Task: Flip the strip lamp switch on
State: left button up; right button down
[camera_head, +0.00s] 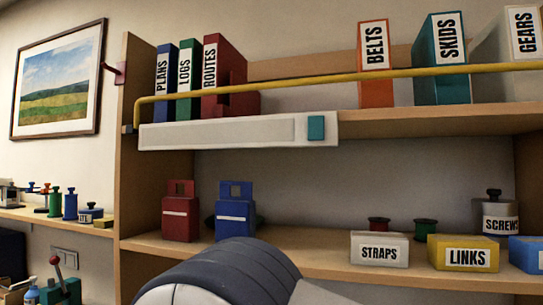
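The strip lamp (215,133) is a long pale bar fixed along the front underside of the upper shelf. Its teal switch (316,127) is a small block at the lamp's right end. The lamp's long panel looks dull grey-white with no visible glow. I cannot tell the switch's position from its shape. Neither of my grippers shows in the head view. A rounded dark and white part at the bottom centre looks like my own arm; no fingers are visible on it.
A yellow rail (350,77) runs along the upper shelf's front, just above the lamp, before several labelled binders. The lower shelf (300,250) holds red and blue holders, spools, a STRAPS box (379,249) and a LINKS box (463,253). Space below the switch is open.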

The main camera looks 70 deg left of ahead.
aim_at(316, 124)
jog(key=u, duration=2)
jog(key=k, duration=0.8)
jog(key=z, duration=0.4)
